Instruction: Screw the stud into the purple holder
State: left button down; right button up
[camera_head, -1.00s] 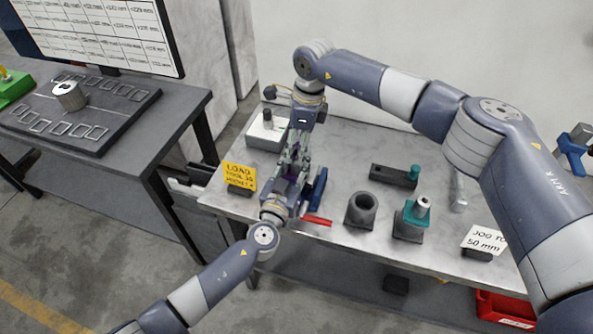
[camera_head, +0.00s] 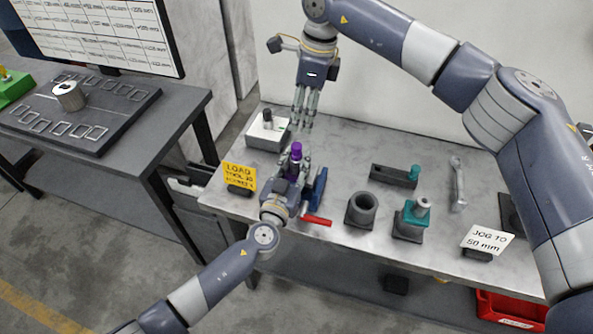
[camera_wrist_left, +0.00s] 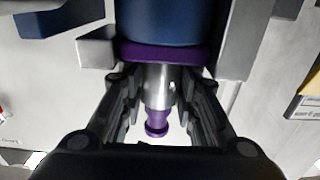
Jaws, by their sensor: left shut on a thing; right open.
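The purple holder (camera_head: 296,153) stands upright at the left part of the bench, in front of my left gripper (camera_head: 293,170), which is shut on it. In the left wrist view the holder shows a purple flange (camera_wrist_left: 165,52) under a dark blue body, with a silver section (camera_wrist_left: 159,88) between my fingers. A small purple knobbed piece (camera_wrist_left: 156,124), which looks like the stud, sits at the silver end, in line with it. How deep it is seated cannot be told. My right gripper (camera_head: 306,124) is open and empty, pointing down above and beyond the holder.
A blue clamp (camera_head: 318,188) with a red handle (camera_head: 316,221) is just right of my left gripper. A grey cup (camera_head: 362,209), a teal-collared part (camera_head: 416,213) and a wrench (camera_head: 458,184) stand or lie further right. A white box (camera_head: 265,138) is behind left.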

aim_at(297, 145)
jog(key=shift+d+r, duration=0.15)
jog(key=shift+r, duration=0.4)
jog(key=shift+f, duration=0.1)
jog(key=f, duration=0.4)
jog(key=a+f, duration=0.1)
jog(key=f, duration=0.6)
jog(key=shift+a+f, duration=0.4)
grip_shut()
jog(key=shift+c, duration=0.4)
grip_release()
jog(key=shift+w, duration=0.1)
